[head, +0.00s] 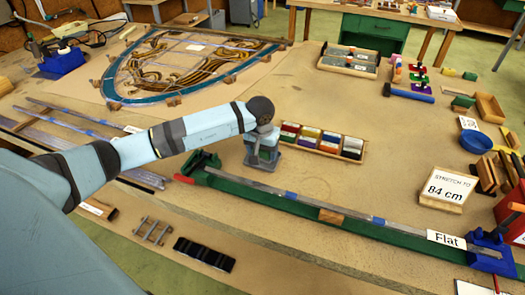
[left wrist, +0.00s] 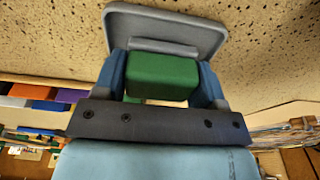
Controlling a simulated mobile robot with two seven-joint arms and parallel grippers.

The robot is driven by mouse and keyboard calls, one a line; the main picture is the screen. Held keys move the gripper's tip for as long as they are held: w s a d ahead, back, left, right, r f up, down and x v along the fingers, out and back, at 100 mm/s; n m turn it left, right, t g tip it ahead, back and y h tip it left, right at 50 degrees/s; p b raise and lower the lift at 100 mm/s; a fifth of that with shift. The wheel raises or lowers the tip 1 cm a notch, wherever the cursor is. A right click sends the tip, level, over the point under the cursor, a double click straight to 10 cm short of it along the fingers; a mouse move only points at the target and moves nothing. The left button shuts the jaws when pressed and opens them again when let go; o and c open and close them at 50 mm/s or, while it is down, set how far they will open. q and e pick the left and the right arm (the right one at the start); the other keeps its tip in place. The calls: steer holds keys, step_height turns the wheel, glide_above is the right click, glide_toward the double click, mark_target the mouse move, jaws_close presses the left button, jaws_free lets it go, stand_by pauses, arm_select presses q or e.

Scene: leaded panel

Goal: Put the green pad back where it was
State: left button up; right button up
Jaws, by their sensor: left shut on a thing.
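My left gripper (head: 262,158) is low over the table, just left of a wooden tray (head: 322,152) of coloured pads. In the left wrist view it is shut on the green pad (left wrist: 162,76), a small green block between its two blue fingers. A grey plate with rounded corners (left wrist: 165,20) shows just beyond the pad; I cannot tell whether they touch. In the head view the gripper hides the pad. The tray holds red, yellow, blue and white pads among others. My right gripper is not in view.
A long green rail (head: 330,228) with a metal strip runs in front of the gripper. The leaded panel (head: 190,68) lies at the back left.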

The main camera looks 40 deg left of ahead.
arm_select(q)
steer(key=shift+f, duration=0.35)
steer(key=shift+f+b, duration=0.2)
steer(key=shift+b, duration=0.1)
steer(key=o, duration=0.6)
steer(key=shift+r, duration=0.1)
